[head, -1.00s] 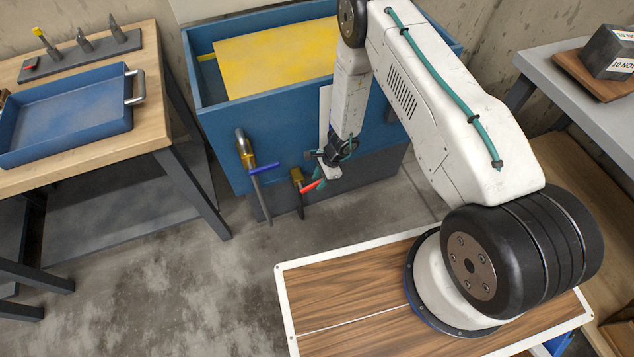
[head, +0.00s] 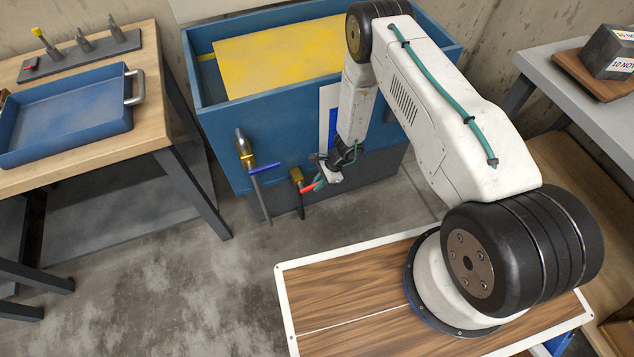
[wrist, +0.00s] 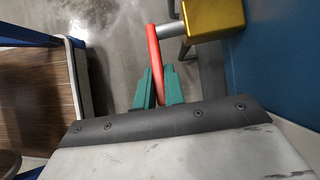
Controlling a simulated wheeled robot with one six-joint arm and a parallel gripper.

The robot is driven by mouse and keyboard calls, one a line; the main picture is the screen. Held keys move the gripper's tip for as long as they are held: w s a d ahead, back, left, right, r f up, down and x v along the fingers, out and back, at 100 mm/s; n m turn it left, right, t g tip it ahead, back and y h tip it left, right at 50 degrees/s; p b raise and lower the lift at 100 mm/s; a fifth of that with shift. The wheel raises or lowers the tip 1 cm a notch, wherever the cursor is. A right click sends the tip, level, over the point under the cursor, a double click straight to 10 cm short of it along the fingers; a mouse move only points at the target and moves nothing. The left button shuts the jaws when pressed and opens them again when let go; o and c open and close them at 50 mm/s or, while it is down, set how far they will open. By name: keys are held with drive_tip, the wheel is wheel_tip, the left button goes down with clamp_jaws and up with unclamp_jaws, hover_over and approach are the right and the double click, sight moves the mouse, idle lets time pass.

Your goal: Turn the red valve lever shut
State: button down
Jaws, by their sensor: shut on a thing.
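The red valve lever (head: 307,188) sticks out to the right from a brass valve (head: 297,176), low on the front of the blue tank. The lever (wrist: 153,50) and the gold-coloured valve body (wrist: 212,17) also show in the wrist view. My gripper (head: 319,181) is at the lever's outer end. In the wrist view its two teal fingers (wrist: 158,88) are shut on the lever, one on each side.
A second valve with a blue lever (head: 263,168) sits to the left on the blue tank (head: 225,150). A wooden bench (head: 150,70) with a blue tray (head: 70,118) stands at the left. The concrete floor (head: 190,270) in front of the tank is clear.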

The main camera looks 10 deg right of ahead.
drive_tip(key=y, duration=0.1)
drive_tip(key=f+y, duration=0.1)
drive_tip(key=y, duration=0.1)
drive_tip(key=shift+d+f, duration=0.15)
drive_tip(key=shift+f, duration=0.1)
drive_tip(key=c, duration=1.5)
unclamp_jaws()
drive_tip(key=v, duration=0.7)
drive_tip(key=shift+w+d+r, duration=0.15)
drive_tip(key=shift+d+r, duration=0.1)
drive_tip(key=shift+r, duration=0.1)
